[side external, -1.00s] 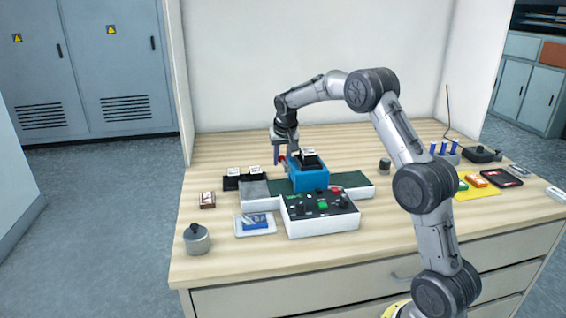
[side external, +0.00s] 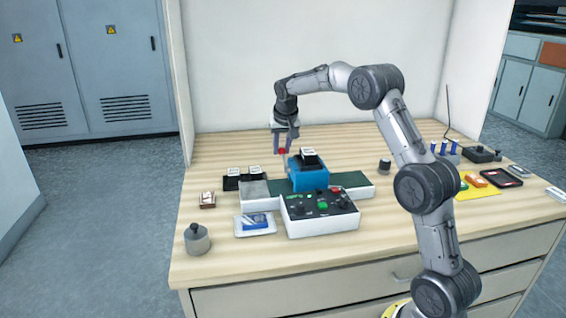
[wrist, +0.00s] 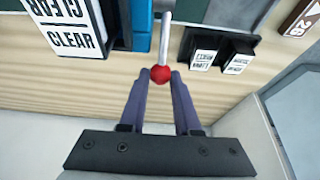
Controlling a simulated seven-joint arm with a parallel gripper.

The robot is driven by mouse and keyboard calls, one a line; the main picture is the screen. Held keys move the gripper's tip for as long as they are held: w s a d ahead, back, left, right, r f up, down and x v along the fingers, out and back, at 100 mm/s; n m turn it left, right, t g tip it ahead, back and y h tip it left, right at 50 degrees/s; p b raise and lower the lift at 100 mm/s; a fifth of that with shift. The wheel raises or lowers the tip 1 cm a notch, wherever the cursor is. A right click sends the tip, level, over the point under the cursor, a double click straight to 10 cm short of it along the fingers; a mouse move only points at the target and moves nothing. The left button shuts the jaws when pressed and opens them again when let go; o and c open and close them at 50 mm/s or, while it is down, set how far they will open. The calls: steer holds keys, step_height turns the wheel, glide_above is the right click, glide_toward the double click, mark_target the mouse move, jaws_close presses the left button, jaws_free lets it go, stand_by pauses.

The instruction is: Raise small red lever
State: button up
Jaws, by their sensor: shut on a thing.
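The small red lever has a red ball knob (side external: 282,151) on a thin metal rod, at the left side of the blue machine (side external: 309,177). In the wrist view the red knob (wrist: 160,74) sits between the two fingertips, with its rod running up the picture. My gripper (side external: 282,150) is shut on the knob, above and left of the blue machine; in the wrist view my gripper (wrist: 160,80) has both fingers against the ball. The rod's lower end is partly hidden by the machine.
A white control box (side external: 320,215) stands in front of the machine. A black holder with white labelled cards (side external: 231,181) is to the left, near a dish with a blue item (side external: 255,225). A metal pot (side external: 197,240) stands at the front left. The table behind is clear.

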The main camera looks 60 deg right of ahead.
steer(key=o, duration=0.6)
steer(key=shift+w+r, duration=0.1)
steer(key=shift+r, duration=0.2)
steer(key=shift+o, duration=0.7)
steer(key=shift+f, duration=0.1)
steer(key=shift+r, duration=2.95)
